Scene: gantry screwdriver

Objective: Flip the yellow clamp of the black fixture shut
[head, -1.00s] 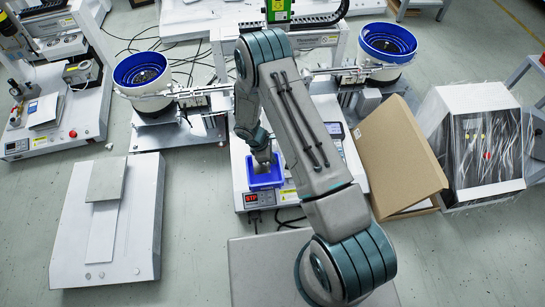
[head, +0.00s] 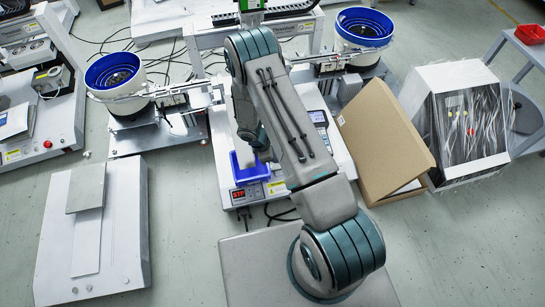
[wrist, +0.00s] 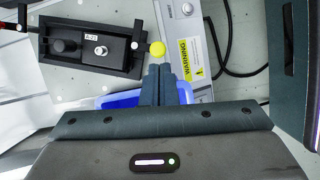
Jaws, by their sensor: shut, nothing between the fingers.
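The black fixture (wrist: 95,47) shows at the upper left of the wrist view, a dark rectangular block with a silver knob and a small label. A round yellow piece, seemingly the end of the yellow clamp (wrist: 157,48), sits at its right edge; the rest of the clamp cannot be made out. My gripper (wrist: 159,72) is shut and empty, its fingertips just below the yellow piece in the picture. Whether they touch it I cannot tell. In the head view my arm hides the fixture and the fingertips.
A blue bin (head: 246,172) stands at the front of the workstation, and part of it shows behind my fingers in the wrist view (wrist: 122,99). A silver rail with a warning label (wrist: 195,58) lies right of the fixture. A cardboard box (head: 385,140) stands right of the workstation.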

